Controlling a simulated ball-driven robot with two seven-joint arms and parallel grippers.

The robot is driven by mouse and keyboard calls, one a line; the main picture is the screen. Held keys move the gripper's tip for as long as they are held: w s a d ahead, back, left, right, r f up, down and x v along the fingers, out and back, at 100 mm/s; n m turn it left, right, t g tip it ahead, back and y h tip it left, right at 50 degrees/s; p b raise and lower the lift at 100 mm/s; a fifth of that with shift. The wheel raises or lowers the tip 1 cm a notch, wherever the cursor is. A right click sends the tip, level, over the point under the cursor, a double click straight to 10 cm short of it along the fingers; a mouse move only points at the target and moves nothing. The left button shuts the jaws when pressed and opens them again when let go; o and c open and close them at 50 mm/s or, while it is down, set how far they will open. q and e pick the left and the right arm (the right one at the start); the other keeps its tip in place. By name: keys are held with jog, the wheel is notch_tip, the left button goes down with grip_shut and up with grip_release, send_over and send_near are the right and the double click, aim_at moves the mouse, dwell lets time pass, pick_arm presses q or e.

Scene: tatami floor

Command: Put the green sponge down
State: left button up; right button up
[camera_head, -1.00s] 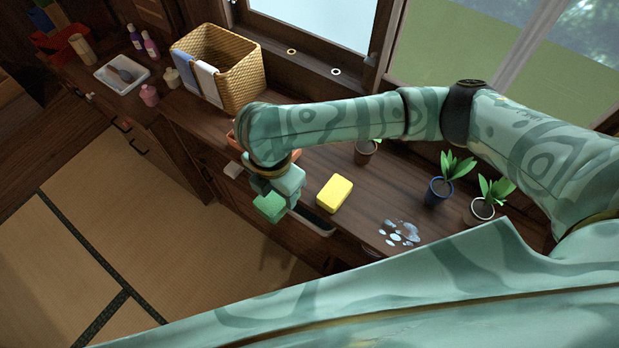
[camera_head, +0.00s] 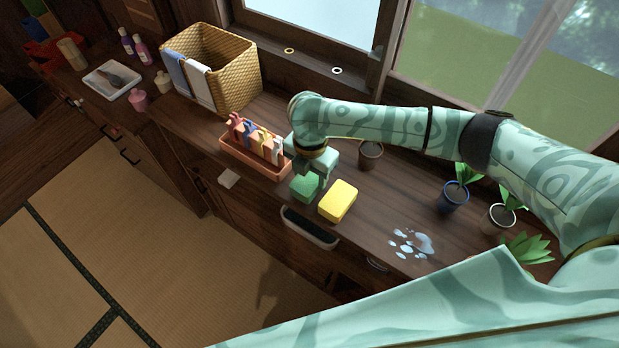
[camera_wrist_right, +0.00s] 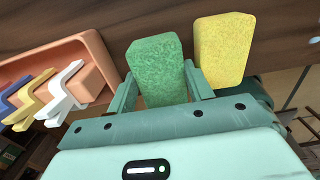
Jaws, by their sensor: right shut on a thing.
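The green sponge (camera_head: 306,186) is held in my right gripper (camera_head: 311,180), over the wooden counter close to its front edge. In the right wrist view the green sponge (camera_wrist_right: 157,68) stands between the two fingers of the right gripper (camera_wrist_right: 157,85), which are shut on it. I cannot tell whether its underside touches the counter. A yellow sponge (camera_head: 338,201) lies on the counter just to its right, with a small gap, and also shows in the right wrist view (camera_wrist_right: 224,50). My left gripper is not in view.
A terracotta tray (camera_head: 262,172) with several coloured pegs is just left of the gripper. A wet patch (camera_head: 410,243) and potted plants (camera_head: 453,197) are to the right. A dark open bin (camera_head: 310,228) hangs at the counter front. A wicker basket (camera_head: 232,72) stands behind.

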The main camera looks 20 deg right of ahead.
aim_at(310, 178)
jog(key=shift+f, duration=0.85)
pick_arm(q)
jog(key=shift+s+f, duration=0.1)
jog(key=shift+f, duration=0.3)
pick_arm(e)
jog(key=shift+r, duration=0.15)
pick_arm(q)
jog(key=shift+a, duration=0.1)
pick_arm(e)
jog(key=o, duration=0.6)
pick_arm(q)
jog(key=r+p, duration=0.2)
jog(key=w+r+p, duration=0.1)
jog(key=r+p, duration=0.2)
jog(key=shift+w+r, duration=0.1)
pick_arm(e)
notch_tip(310, 178, up, 12)
jog(key=shift+s+a, duration=0.1)
